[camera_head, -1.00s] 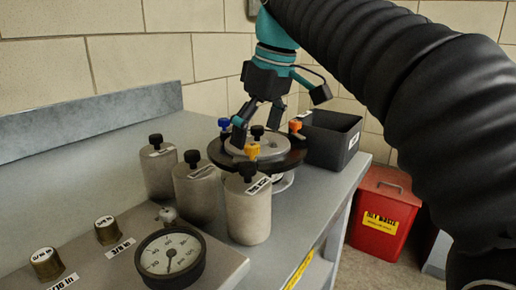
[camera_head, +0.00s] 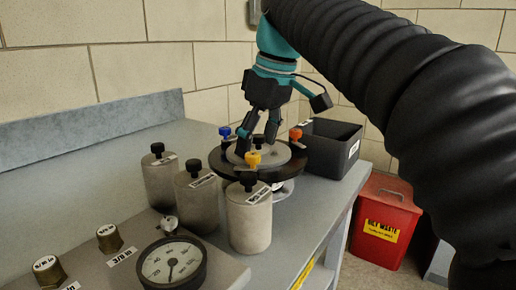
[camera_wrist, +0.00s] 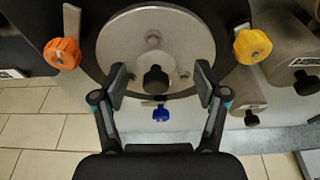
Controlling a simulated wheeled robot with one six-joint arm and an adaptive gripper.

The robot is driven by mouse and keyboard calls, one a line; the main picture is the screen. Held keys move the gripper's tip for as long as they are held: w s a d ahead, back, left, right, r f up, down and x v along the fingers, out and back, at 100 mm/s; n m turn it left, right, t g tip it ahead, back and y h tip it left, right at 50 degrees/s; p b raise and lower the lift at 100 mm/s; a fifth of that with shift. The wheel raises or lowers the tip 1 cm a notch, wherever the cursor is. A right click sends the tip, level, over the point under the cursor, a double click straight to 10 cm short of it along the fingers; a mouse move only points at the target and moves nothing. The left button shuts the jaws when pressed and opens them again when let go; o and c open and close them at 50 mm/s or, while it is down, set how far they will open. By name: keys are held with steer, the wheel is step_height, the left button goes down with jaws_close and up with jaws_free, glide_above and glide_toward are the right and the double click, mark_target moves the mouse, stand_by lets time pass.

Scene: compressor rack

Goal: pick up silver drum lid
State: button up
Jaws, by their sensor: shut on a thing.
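The silver drum lid (camera_head: 281,155) is a round metal disc seated within a black ring (camera_head: 228,167) on the round vessel. It also shows in the wrist view (camera_wrist: 125,45), with a black knob (camera_wrist: 155,79) near its lower edge. In the wrist view my gripper (camera_wrist: 160,80) has one finger on each side of the knob. It is shut on the lid, though the exact contact is hard to see. Blue (camera_head: 225,132), orange (camera_head: 295,134) and yellow (camera_head: 253,160) clamp knobs stand around the ring.
Several silver canisters with black knobs (camera_head: 249,220) stand in front of the vessel. A black bin (camera_head: 332,147) sits close behind it at right. A pressure gauge (camera_head: 171,263) is at the front. A red waste bin (camera_head: 385,220) stands on the floor.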

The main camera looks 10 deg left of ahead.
mark_target(258, 136)
steer(key=shift+w+p, duration=0.15)
steer(key=shift+p, duration=0.15)
jaws_close()
steer(key=shift+r+p, duration=0.65)
steer(key=shift+r, duration=0.1)
steer(key=shift+a+p+v, duration=0.15)
steer(key=shift+a+v, duration=0.05)
steer(key=shift+v, duration=0.8)
steer(key=shift+a+p+v, duration=0.15)
steer(key=shift+a+v, duration=0.1)
steer(key=shift+v, duration=0.75)
steer(key=shift+w+r, duration=0.1)
steer(key=shift+r, duration=0.05)
